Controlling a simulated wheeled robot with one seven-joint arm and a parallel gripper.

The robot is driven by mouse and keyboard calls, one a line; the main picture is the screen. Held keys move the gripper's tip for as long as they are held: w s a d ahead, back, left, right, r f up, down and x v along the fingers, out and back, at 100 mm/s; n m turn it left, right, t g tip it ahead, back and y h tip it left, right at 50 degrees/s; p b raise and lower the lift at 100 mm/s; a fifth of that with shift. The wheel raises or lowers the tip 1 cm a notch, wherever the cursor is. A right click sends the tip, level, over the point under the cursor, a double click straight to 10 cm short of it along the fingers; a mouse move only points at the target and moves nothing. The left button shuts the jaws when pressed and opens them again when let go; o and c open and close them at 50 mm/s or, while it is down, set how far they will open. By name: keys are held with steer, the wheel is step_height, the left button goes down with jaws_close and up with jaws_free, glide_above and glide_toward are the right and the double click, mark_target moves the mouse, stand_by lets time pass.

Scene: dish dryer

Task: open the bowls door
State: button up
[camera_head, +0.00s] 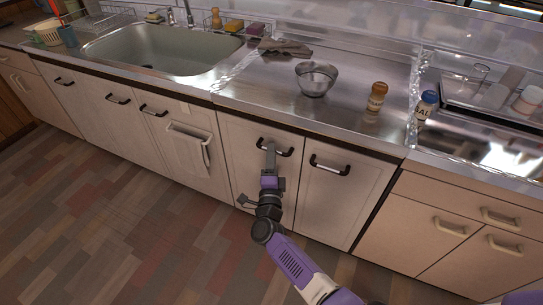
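My gripper (270,151) is at the black handle (287,152) of a white cabinet door (237,160) under the steel counter. The door appears closed, flush with its neighbours. The gripper overlaps the left-middle part of the handle. From this view I cannot tell whether the fingers are around the handle or only in front of it, nor whether they are shut. No marking shows which door is the bowls door. A metal bowl (316,78) stands on the counter above.
Another white door (340,205) with a black handle is just to the right. A towel (190,147) hangs on a door to the left. The sink (165,48) is at the upper left. Two bottles stand on the counter at right. The floor in front is clear.

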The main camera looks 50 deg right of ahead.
steer(key=shift+w+d, duration=0.2)
steer(key=shift+d, duration=0.05)
jaws_close()
stand_by(1.4)
